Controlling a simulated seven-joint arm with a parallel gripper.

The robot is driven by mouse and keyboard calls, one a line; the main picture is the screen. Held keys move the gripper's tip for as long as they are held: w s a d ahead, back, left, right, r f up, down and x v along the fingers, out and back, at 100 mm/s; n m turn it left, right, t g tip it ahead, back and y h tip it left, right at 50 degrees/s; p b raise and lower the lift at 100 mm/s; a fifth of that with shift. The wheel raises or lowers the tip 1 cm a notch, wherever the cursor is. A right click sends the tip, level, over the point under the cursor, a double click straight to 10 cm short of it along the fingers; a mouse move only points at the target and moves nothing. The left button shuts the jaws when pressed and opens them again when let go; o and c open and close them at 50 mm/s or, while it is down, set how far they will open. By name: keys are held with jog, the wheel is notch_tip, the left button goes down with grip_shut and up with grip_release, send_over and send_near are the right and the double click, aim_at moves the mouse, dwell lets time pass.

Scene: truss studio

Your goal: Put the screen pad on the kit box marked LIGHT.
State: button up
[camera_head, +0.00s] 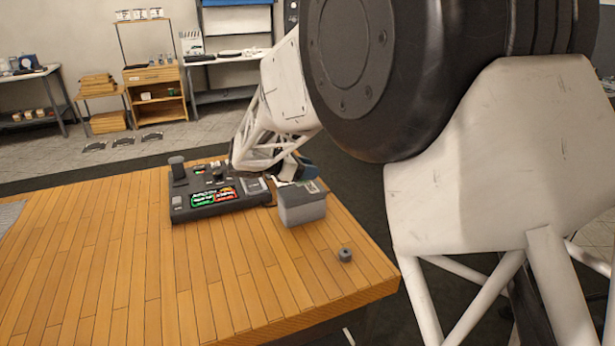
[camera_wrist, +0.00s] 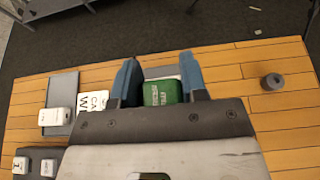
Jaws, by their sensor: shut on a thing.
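A green pad (camera_wrist: 160,92) with pale lettering sits between the two blue fingers of my gripper (camera_wrist: 160,84) in the wrist view. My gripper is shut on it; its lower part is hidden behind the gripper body. In the head view my gripper (camera_head: 297,170) is just above or at the top of a grey box (camera_head: 302,212) near the table's right edge. A grey surface (camera_wrist: 160,71) shows behind the fingers in the wrist view. I cannot tell whether the pad touches the box. No LIGHT marking is readable.
A dark console (camera_head: 180,211) with green and red lit panels stands left of the box. A small grey round piece (camera_head: 345,255) lies near the table's front right. A white block (camera_wrist: 56,117) stands on a grey plate (camera_wrist: 62,88). The wooden table (camera_head: 110,260) is clear at front left.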

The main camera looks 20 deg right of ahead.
jog(key=shift+f, duration=1.25)
jog(key=o, duration=0.9)
jog(key=shift+f, duration=0.15)
jog(key=shift+a+r, duration=0.35)
jog(key=shift+a, duration=0.1)
jog(key=v, duration=1.1)
